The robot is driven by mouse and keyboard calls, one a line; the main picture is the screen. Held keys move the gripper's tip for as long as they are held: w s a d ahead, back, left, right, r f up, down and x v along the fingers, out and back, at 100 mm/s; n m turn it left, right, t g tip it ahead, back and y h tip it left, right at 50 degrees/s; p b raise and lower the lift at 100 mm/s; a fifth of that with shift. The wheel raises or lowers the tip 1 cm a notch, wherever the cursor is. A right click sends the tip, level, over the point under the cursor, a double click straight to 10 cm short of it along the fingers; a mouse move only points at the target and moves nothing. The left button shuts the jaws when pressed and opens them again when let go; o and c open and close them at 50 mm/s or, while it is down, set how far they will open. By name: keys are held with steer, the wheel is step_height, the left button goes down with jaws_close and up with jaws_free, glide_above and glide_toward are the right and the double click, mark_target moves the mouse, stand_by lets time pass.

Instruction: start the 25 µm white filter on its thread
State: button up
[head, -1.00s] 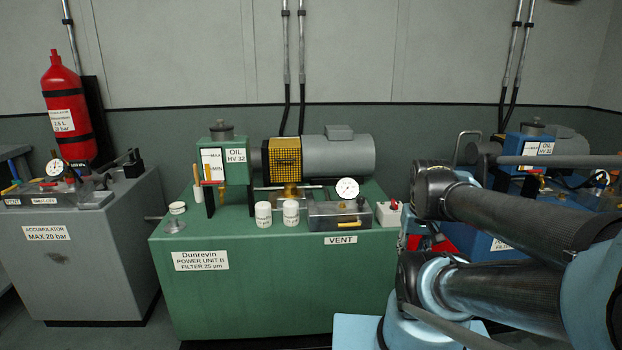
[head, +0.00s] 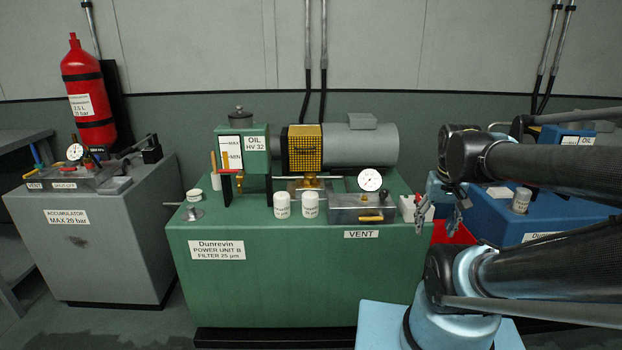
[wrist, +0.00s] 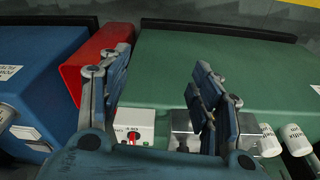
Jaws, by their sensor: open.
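Two white filters stand upright side by side on the green power unit: the left one (head: 282,205) and the right one (head: 310,204). Their print is too small to read. In the wrist view they show at the right edge, one filter (wrist: 268,140) beside the other (wrist: 296,139). The green unit's plate (head: 217,250) reads "Power Unit B, Filter 25 µm". My gripper (head: 438,216) hangs by the unit's right end, well right of the filters; its fingers (wrist: 158,95) are apart and empty. I cannot make out the filter thread.
A steel block (head: 350,208) with a gauge (head: 370,180) stands between filters and gripper. A white switch box (head: 412,207) is at the right end. A red bin (head: 452,233) and blue unit (head: 500,222) lie right.

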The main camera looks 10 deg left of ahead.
steer(key=w+a+r+n, duration=0.1)
steer(key=w+a+r, duration=0.4)
steer(key=w+a, duration=0.35)
steer(key=n+g, duration=0.2)
glide_above(310, 193)
steer(key=f, duration=0.3)
steer(key=shift+s+d+f, duration=0.1)
steer(key=shift+d+f, duration=0.25)
steer(key=shift+a+f, duration=0.3)
steer(key=shift+f, duration=3.3)
steer(key=shift+c, duration=0.5)
